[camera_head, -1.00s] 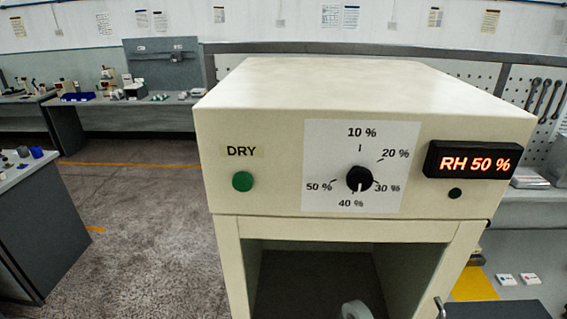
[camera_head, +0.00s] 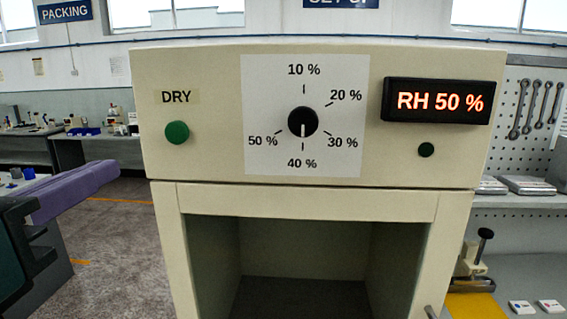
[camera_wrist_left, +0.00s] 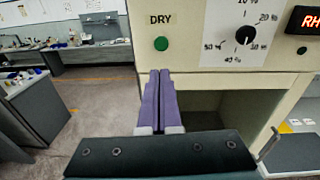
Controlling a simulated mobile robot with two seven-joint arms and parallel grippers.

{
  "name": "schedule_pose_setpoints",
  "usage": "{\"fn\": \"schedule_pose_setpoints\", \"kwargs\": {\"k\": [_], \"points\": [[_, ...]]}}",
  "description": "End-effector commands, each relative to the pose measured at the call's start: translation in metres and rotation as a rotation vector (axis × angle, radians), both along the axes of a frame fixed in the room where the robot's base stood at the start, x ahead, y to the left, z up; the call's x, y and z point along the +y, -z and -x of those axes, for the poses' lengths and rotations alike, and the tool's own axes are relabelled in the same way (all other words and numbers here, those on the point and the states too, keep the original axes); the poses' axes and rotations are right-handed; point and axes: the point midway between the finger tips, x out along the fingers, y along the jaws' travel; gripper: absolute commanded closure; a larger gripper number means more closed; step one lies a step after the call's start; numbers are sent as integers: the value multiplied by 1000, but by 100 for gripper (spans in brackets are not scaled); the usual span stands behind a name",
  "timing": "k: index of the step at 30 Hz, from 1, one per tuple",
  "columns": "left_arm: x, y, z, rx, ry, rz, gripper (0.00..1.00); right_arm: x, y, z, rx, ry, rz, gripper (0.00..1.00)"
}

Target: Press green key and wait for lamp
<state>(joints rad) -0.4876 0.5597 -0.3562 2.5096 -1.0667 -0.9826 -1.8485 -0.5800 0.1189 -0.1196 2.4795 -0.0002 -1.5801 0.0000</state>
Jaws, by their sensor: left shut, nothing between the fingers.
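The green key (camera_head: 177,132) is a round button under the DRY label on the front of a cream cabinet (camera_head: 215,65). It also shows in the left wrist view (camera_wrist_left: 161,43). My left gripper (camera_head: 112,170) is shut and empty, its purple fingers left of the cabinet and lower than the key. In the left wrist view its fingertips (camera_wrist_left: 160,73) appear just below the key, with a visible gap. A small round lamp (camera_head: 426,150) below the display is dark. The display (camera_head: 438,101) reads RH 50 %. My right gripper is not in view.
A black dial (camera_head: 303,122) sits mid-panel, its white mark pointing down toward 40 %. The cabinet's chamber below is open at the front. Benches (camera_head: 100,150) stand behind at left. A shelf with boxes (camera_head: 530,185) and hanging wrenches is at right.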

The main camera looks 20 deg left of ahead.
Motion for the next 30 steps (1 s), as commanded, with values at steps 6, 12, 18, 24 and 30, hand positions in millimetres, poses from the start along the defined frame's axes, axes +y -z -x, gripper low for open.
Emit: {"fn": "schedule_pose_setpoints", "kwargs": {"k": [6,12,18,24,30], "points": [[-2,-2,-1,-6,14,-59,100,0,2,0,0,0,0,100],[-2,-2,-1,-5,12,-55,100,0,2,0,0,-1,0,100],[2,1,-13,-12,10,-54,100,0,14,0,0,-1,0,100],[10,2,-43,-12,9,-55,100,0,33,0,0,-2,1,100],[22,-5,-84,-5,7,-55,100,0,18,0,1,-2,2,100]]}}
